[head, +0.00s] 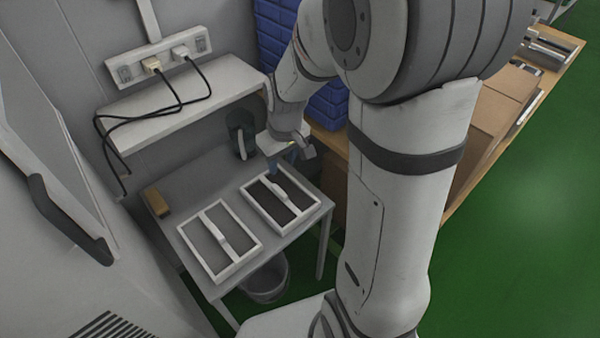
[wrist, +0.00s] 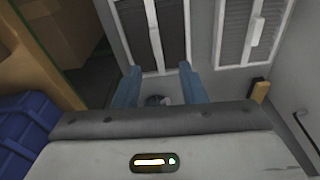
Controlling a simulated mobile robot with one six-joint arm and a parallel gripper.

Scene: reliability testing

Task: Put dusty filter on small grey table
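The small grey table (head: 190,182) carries two white-framed filters side by side. The right filter (head: 262,206) has dark panels and a white bar across its middle; it also shows in the wrist view (wrist: 172,30). The left filter (head: 200,246) has lighter grey panels and a similar white bar, and it appears at the right of the wrist view (wrist: 233,35). I cannot tell for sure which one is dusty. My gripper (head: 282,161) is over the back end of the dark-paneled filter. In the wrist view its blue fingers (wrist: 159,68) are apart, with nothing held between them.
A wall shelf (head: 175,105) with black cables and a socket strip is behind the table. A brown block (head: 156,201) lies at the table's back left corner. A bucket (head: 265,280) stands underneath. Blue crates (head: 285,40) and a wooden bench (head: 490,125) are to the right.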

